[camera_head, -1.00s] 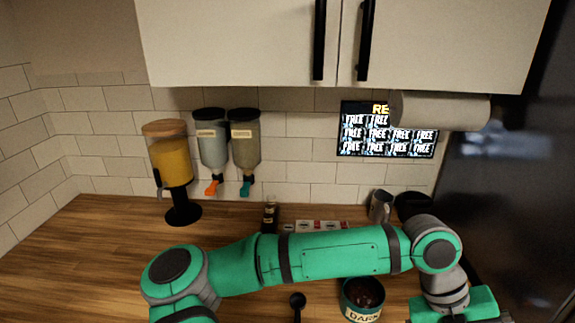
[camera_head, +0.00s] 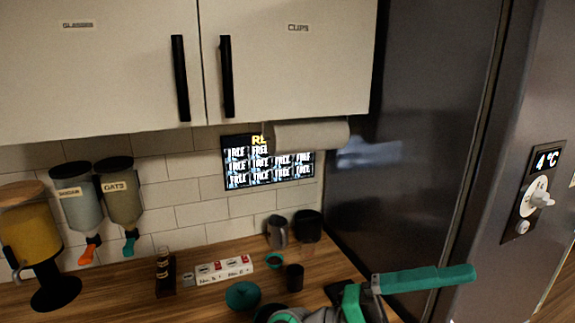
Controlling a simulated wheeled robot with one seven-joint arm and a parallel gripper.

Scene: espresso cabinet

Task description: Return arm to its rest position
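The green and black end of my arm with my gripper (camera_head: 424,280) shows at the lower right. A long green part points right, past the counter's right end and in front of the dark fridge. The fingers cannot be told apart, so I cannot see whether it is open or shut. I see nothing clearly held. Most of the arm is below the picture's bottom edge.
A dark fridge (camera_head: 420,130) stands right of the counter. Dispensers hang at left. The cabinet (camera_head: 290,70) is closed.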

